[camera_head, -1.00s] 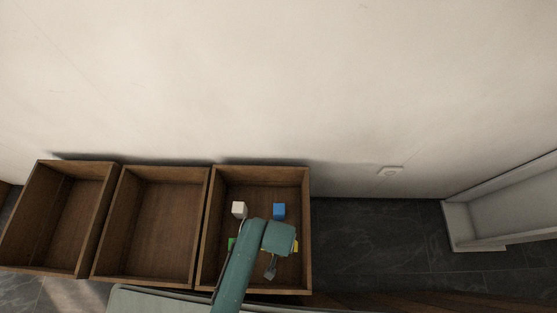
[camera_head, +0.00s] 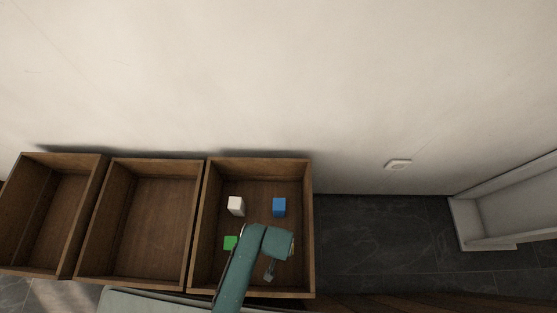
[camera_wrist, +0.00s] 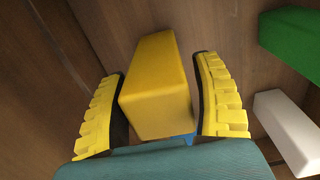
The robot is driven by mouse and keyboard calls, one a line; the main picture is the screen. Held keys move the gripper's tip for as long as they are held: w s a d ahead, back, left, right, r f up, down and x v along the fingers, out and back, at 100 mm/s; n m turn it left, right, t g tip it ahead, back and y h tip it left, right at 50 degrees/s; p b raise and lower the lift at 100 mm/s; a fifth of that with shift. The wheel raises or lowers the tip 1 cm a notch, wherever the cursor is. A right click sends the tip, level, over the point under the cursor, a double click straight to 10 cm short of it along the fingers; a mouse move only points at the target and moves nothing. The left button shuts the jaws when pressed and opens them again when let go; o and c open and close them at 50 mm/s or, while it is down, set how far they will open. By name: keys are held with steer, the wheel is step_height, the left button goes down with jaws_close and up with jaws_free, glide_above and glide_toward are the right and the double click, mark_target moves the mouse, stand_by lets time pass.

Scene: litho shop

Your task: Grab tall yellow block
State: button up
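The tall yellow block (camera_wrist: 158,90) stands out in the middle of the wrist view, between the two yellow ridged fingers of my gripper (camera_wrist: 160,68). The fingers are on either side of it, with a narrow gap showing at the right and a thinner one at the left. My gripper is open around the block; I see no firm contact. In the head view my arm covers nearly all of the block, with only a yellowish sliver at its right edge.
The right wooden bin (camera_head: 308,215) also holds a white block (camera_head: 236,206), a blue block (camera_head: 279,207) and a green block (camera_head: 230,242). Two wooden bins to the left, the middle one (camera_head: 150,205) and the far one (camera_head: 55,205), look empty. Bin walls surround my gripper.

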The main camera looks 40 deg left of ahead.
steer(key=c, duration=1)
